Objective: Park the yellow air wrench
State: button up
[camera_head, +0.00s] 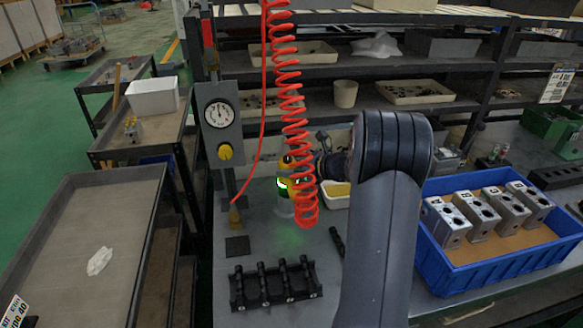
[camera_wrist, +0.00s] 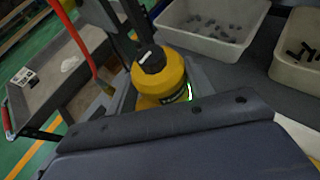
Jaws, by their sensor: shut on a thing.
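The yellow air wrench (camera_head: 291,184) is upright above the bench, left of my arm, partly behind the red coiled hose (camera_head: 294,120). It has a dark top and a green glow near its lower part. In the wrist view the yellow wrench (camera_wrist: 168,82) with its black cap stands close beyond my gripper's dark body. My gripper (camera_head: 316,166) is shut on the wrench; its fingertips are mostly hidden by the hose and the wrench.
A gauge panel (camera_head: 221,125) stands left of the wrench. A black rack (camera_head: 275,283) lies on the front of the bench, near a small dark square pad (camera_head: 237,246). A blue crate (camera_head: 480,278) of metal valve blocks is right of my arm. Shelves stand behind.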

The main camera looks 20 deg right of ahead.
dwell(0.4)
jog(key=o, duration=1.3)
jog(key=shift+f, duration=0.1)
jog(key=shift+o, duration=0.4)
jog(key=shift+s+f, duration=0.1)
jog(key=shift+f, duration=0.05)
jog(key=b+v, duration=0.1)
jog(key=v, duration=0.9)
jog(key=shift+s+d+r, duration=0.25)
jog(key=shift+w+a, duration=0.1)
jog(key=p+x, duration=0.1)
jog(key=x, duration=0.9)
jog(key=shift+w+a+f, duration=0.1)
jog(key=shift+w+a, duration=0.15)
jog(key=shift+w, duration=0.05)
jog(key=shift+s+d+r, duration=0.1)
jog(key=shift+r, duration=0.15)
